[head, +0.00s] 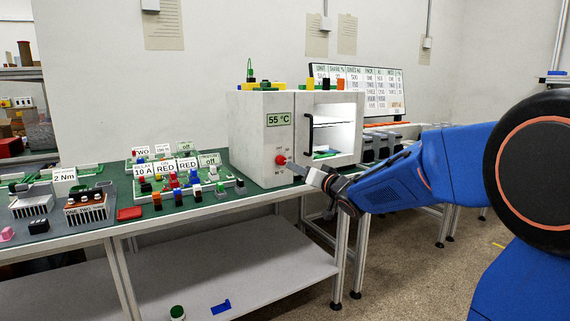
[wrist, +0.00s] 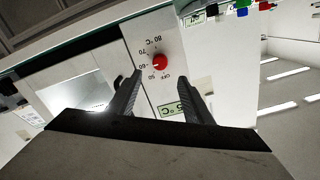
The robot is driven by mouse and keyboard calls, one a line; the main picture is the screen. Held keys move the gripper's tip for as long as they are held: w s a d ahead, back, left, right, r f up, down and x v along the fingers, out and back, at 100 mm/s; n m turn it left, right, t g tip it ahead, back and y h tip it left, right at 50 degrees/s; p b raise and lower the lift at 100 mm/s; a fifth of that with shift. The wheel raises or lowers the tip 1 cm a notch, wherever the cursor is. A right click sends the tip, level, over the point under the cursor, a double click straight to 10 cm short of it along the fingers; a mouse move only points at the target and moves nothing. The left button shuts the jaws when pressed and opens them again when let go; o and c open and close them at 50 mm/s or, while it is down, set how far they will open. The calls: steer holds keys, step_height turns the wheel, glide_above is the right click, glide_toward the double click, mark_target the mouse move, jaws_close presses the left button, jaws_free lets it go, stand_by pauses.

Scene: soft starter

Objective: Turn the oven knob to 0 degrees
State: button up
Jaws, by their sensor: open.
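The red oven knob (head: 281,160) sits on the front panel of the white oven (head: 262,108), below a green display (head: 279,119) reading 55 °C. In the wrist view the knob (wrist: 159,62) appears upside down, with a printed dial of temperature marks and OFF around it. Its pointer is too small to make out. My gripper (head: 294,167) is just to the right of the knob in the head view. In the wrist view its two fingers (wrist: 159,76) are spread and empty, with the knob beyond the gap between the tips. No contact shows.
Labelled green trays with small coloured parts (head: 190,185) cover the bench to the left. The floor in front is clear.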

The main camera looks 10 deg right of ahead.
mark_target(283, 161)
steer(key=x, duration=1)
steer(key=shift+w+a, duration=0.1)
steer(key=shift+w, duration=0.25)
steer(key=shift+c, duration=0.7)
steer(key=shift+f, duration=0.1)
steer(key=c, duration=0.9)
